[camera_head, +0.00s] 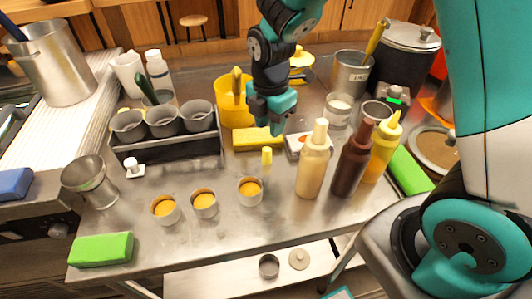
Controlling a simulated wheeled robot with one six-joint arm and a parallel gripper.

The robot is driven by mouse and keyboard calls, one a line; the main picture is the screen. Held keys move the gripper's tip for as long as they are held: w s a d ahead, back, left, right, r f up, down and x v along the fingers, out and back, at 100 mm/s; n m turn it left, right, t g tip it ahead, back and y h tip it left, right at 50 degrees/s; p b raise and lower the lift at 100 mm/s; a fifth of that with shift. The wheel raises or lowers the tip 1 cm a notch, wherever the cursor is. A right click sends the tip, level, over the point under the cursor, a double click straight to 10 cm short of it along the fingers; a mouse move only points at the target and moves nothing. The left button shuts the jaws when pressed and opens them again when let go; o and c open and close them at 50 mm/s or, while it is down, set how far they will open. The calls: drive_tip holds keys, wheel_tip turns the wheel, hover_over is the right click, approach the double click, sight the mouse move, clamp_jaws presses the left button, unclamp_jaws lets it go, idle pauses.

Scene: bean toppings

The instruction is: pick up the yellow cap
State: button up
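A small yellow cap (267,156) stands upright on the steel table, in front of a yellow block (256,139) and left of the squeeze bottles. My gripper (274,125) points down above and behind the cap, over the right part of the yellow block. It appears apart from the cap, and I see nothing held in it. Its fingers are dark and small here, so their opening is unclear.
Cream (312,166), dark brown (352,165) and yellow (382,152) bottles stand close on the right. Several small cups with orange filling, including one cup (250,190), stand in front. A black rack (170,148) is left.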

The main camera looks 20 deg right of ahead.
sight(267, 149)
wheel_tip(267, 149, down, 4)
drive_tip(key=shift+f, duration=0.25)
drive_tip(key=shift+a+f+p, duration=0.2)
drive_tip(key=shift+f+p, duration=0.1)
drive_tip(key=shift+f, duration=1)
drive_tip(key=shift+a+f+p, duration=0.15)
drive_tip(key=shift+f+p, duration=0.1)
drive_tip(key=shift+f, duration=1.05)
drive_tip(key=c, duration=0.3)
